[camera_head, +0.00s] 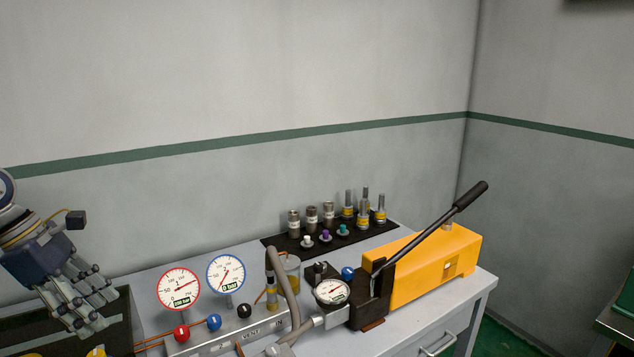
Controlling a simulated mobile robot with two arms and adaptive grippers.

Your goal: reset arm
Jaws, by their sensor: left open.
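My left gripper (84,302) is at the left edge of the head view, its arm coming in from the left. Its fingers point down and to the right, stand apart and hold nothing that I can see. It is above a dark tray (123,318) on the workbench, left of the gauges. I cannot tell its exact height over the tray. My right gripper is not in view.
On the bench (463,290) stand a red-rimmed gauge (178,289), a blue-rimmed gauge (226,273), a valve block (215,338) and a yellow pump (420,272) with a raised black lever (430,226). Several fittings stand on a black mat (388,231) near the wall.

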